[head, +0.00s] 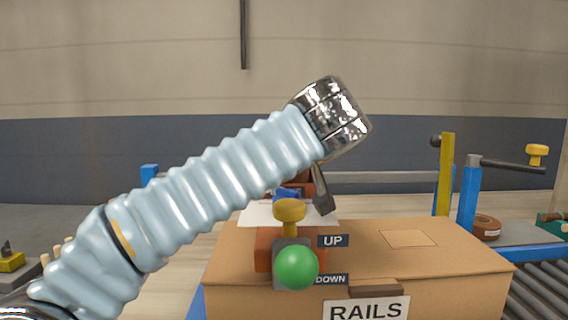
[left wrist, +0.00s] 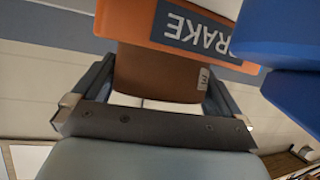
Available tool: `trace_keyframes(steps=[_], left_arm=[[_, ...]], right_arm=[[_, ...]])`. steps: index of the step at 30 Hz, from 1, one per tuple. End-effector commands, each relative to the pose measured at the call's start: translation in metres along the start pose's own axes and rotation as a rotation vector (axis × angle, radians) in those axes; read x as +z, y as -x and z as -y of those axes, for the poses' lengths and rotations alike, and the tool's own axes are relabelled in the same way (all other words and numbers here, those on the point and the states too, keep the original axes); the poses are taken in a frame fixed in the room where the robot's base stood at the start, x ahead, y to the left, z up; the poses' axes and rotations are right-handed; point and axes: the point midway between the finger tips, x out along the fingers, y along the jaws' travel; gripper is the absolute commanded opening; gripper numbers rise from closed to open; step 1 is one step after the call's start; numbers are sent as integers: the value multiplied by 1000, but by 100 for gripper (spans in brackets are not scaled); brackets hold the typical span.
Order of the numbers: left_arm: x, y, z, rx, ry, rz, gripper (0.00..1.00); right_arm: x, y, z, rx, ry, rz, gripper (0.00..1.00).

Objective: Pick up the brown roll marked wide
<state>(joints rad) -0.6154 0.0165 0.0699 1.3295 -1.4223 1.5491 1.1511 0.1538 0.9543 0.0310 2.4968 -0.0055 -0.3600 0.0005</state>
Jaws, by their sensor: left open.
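In the left wrist view a brown, rounded piece (left wrist: 150,75) lies between the fingers of my left gripper (left wrist: 158,88). It has a small white tag (left wrist: 203,78) whose letters I cannot read in full. The fingers are apart, one on each side of it; I cannot tell whether either touches it. In the head view my left gripper (head: 322,192) points down behind the carton, its tips partly hidden. Another brown roll (head: 485,228) lies at the far right; no marking on it is readable. My right gripper is not in view.
An orange block lettered BRAKE (left wrist: 180,28) and a blue part (left wrist: 285,45) are close to my left gripper. A carton (head: 440,255) with a RAILS sign (head: 366,310) stands in front, by a green ball (head: 296,267) and yellow knob (head: 289,210). Rollers (head: 545,290) are at right.

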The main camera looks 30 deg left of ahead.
Motion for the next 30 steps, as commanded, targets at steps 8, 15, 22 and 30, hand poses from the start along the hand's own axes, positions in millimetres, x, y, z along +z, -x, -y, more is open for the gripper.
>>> trace_keyframes(steps=[8, 15, 22, 30], left_arm=[[0, -4, 0, 2, 0, -1, 98], [0, -4, 0, 2, 0, -1, 62], [0, -3, 0, 2, 0, -1, 56], [-22, 6, -2, 2, 3, -1, 56]], right_arm=[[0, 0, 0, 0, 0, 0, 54], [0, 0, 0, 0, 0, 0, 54], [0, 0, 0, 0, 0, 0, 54], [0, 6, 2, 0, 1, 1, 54]])
